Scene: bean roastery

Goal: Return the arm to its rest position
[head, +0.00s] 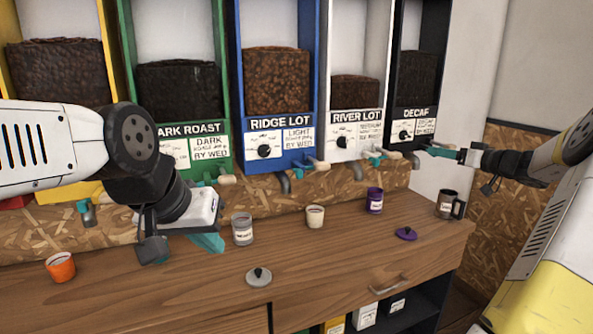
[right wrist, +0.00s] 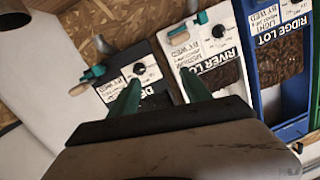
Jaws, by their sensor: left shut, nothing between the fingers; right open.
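My left gripper (head: 206,242) is shut and empty, pointing down over the wooden counter between the orange cup and the grey jar. My right gripper (head: 447,153) is raised at the right, by the front of the black DECAF bin (head: 413,112). In the right wrist view its two teal fingers (right wrist: 160,92) are spread apart with nothing between them. The DECAF bin's label and knob (right wrist: 138,70) show beyond the fingers. In the head view I cannot tell whether the fingertips touch the bin's lever.
Bins stand along the back, including RIVER LOT (head: 357,118) and RIDGE LOT (head: 277,115). On the counter (head: 345,262) are an orange cup (head: 61,267), grey jar (head: 242,230), cream cup (head: 315,217), purple jar (head: 375,201), black mug (head: 447,205), grey lid (head: 259,277) and purple lid (head: 406,234).

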